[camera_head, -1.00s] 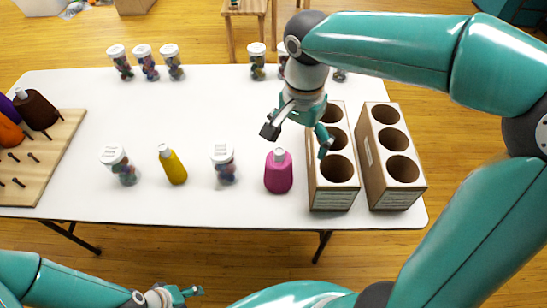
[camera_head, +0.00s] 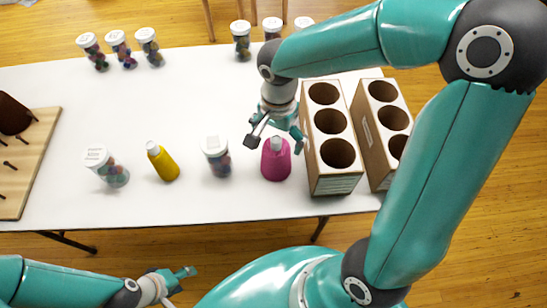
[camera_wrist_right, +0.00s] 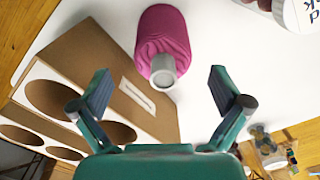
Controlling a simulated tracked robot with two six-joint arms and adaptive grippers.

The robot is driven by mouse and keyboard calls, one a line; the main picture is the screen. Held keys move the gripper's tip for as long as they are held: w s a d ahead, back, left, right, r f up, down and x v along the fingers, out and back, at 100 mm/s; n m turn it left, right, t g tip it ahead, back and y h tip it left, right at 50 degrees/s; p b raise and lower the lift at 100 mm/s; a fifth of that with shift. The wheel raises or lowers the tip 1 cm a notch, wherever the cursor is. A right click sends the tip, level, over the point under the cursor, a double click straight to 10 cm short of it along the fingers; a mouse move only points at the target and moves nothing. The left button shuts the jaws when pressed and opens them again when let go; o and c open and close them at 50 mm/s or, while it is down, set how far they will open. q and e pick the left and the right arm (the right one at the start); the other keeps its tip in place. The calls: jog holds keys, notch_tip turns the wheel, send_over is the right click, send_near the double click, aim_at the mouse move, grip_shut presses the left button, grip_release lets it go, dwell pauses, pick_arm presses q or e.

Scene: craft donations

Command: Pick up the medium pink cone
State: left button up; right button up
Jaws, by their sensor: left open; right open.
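The medium pink cone (camera_head: 276,163), a spool with a light grey top, stands on the white table near its front edge, left of the cardboard boxes. In the right wrist view the pink cone (camera_wrist_right: 163,42) lies ahead, beyond the fingertips and between their lines. My right gripper (camera_head: 275,140) is open and empty, just above and behind the cone in the head view; its spread fingers also show in the right wrist view (camera_wrist_right: 160,92). I cannot tell whether it touches the cone. My left gripper (camera_head: 183,280) is open and empty, low in front of the table.
Two cardboard boxes with round holes, one near (camera_head: 335,180) and one further right (camera_head: 372,135), stand right of the cone. A jar (camera_head: 216,158), yellow cone (camera_head: 162,162) and another jar (camera_head: 108,167) stand left. A peg board (camera_head: 30,165) is far left.

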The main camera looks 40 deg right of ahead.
aim_at(275, 150)
jog(key=shift+w+f, duration=0.15)
jog(key=shift+f, duration=1.35)
jog(key=shift+w+f, duration=0.15)
jog(key=shift+f, duration=1.35)
jog(key=c, duration=1.2)
jog(key=shift+c, duration=0.2)
jog(key=shift+r, duration=0.2)
